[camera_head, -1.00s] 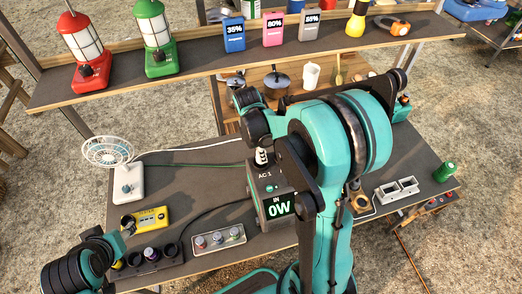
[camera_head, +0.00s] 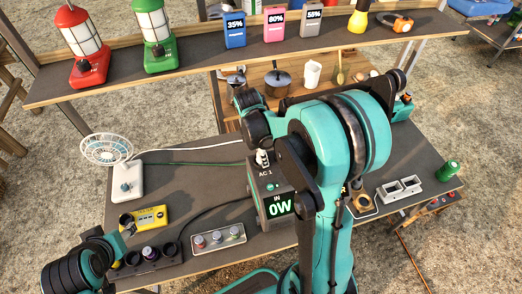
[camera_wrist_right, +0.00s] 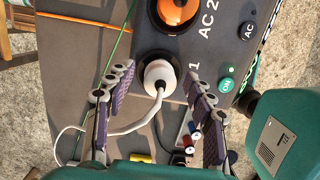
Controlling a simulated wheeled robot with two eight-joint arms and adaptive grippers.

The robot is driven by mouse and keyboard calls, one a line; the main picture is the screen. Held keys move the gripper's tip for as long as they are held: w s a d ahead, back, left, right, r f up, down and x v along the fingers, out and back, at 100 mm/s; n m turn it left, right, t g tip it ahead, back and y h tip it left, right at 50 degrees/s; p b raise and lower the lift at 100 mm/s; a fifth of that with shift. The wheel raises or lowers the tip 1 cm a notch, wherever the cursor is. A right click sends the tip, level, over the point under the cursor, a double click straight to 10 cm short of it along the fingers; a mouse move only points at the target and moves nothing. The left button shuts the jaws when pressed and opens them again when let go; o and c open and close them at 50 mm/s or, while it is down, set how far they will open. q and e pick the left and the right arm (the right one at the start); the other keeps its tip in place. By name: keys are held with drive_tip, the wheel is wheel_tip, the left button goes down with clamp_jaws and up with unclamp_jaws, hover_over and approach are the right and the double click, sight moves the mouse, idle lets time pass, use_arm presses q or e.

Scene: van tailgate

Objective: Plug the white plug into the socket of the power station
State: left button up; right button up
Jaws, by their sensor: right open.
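The power station (camera_head: 282,211) stands on the grey table, its display reading "IN 0W". The white plug (camera_wrist_right: 160,77) sits at the dark round AC 1 socket in the right wrist view, its white cable curving toward me; how deep it is in I cannot tell. My right gripper (camera_wrist_right: 151,98) is open, one finger on each side of the plug, and does not grip it. An orange plug (camera_wrist_right: 177,9) is at the AC 2 socket. My left arm is at the lower left in the head view; its gripper (camera_head: 127,224) is too unclear to read, near the yellow tester.
A white box (camera_head: 127,184) and fan (camera_head: 106,149) stand at the left. The yellow tester (camera_head: 152,217) and a tray of small parts (camera_head: 218,238) lie in front. A green can (camera_head: 447,171) stands at the right. A shelf with lanterns (camera_head: 157,35) spans the back.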

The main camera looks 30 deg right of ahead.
wheel_tip(320, 180, up, 12)
drive_tip(key=a, duration=0.1)
drive_tip(key=shift+w+a, duration=0.2)
drive_tip(key=shift+a, duration=0.15)
drive_tip(key=shift+f, duration=0.1)
